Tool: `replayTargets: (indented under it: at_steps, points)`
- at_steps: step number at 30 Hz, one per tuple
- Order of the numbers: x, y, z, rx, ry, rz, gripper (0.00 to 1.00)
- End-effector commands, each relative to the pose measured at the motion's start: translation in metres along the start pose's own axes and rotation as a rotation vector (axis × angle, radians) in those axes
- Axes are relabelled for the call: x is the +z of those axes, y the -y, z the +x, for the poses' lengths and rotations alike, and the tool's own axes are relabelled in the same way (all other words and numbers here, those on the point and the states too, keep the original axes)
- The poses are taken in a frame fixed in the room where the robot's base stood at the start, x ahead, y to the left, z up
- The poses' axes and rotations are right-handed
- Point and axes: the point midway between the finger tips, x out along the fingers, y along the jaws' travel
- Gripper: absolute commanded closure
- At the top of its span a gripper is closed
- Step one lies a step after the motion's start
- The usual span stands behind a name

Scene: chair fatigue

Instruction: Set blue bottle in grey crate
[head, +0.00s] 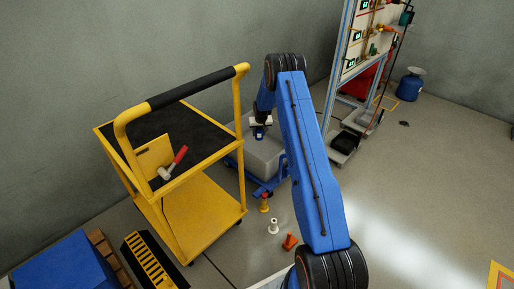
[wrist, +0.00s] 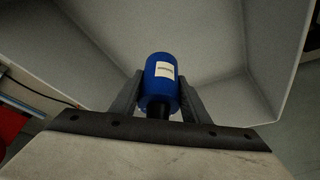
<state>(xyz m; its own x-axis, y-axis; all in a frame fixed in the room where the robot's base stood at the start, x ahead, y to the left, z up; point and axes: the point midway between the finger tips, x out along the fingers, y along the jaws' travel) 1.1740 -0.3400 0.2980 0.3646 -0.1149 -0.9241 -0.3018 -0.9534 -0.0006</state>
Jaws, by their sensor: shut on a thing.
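The blue bottle (wrist: 160,88) has a white label and a dark neck end that points towards my gripper. My gripper (wrist: 160,98) is shut on it, with one dark finger on each side. In the wrist view the pale walls of the grey crate (wrist: 215,35) rise around the bottle. Whether the bottle touches the crate's floor cannot be told. In the head view the grey crate (head: 262,158) sits on a blue wheeled base, and my gripper (head: 260,124) is over it with a small blue part of the bottle (head: 259,134) showing.
A yellow cart (head: 200,215) with a red-handled hammer (head: 174,163) stands left of the crate. Small objects, including an orange one (head: 290,241) and a white one (head: 273,226), stand on the floor in front. A panel rack (head: 350,75) stands behind right. The floor at right is mostly clear.

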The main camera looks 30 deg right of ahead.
Motion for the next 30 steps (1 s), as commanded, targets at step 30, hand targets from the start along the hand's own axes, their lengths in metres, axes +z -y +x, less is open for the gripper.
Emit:
replayTargets:
  at_steps: [30]
  points:
    - [0.032, 0.001, 0.078, 0.0, -0.001, -0.001, 0.95]
